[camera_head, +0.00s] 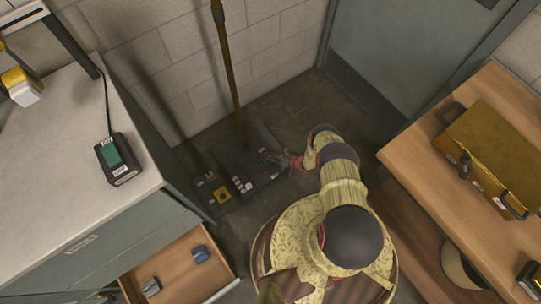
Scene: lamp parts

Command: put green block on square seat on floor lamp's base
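The floor lamp's dark base (259,184) lies on the floor against the brick wall, with its brass pole (233,85) rising from it. A yellow-edged square (221,194), apparently the square seat, is at the base's near left end. White parts (243,185) sit beside it. A green block (112,153) shows on a black unit marked OFF on the left counter. My gripper (277,159) is low, over or beside the base's right end. Its fingers are too small and dark to tell whether they are open or hold anything.
An open wooden drawer (178,270) below the left counter holds a blue-grey block (200,254) and a grey block (151,286). A wooden table (440,190) with a gold toolbox (495,150) stands at right. A grey door (390,50) is behind.

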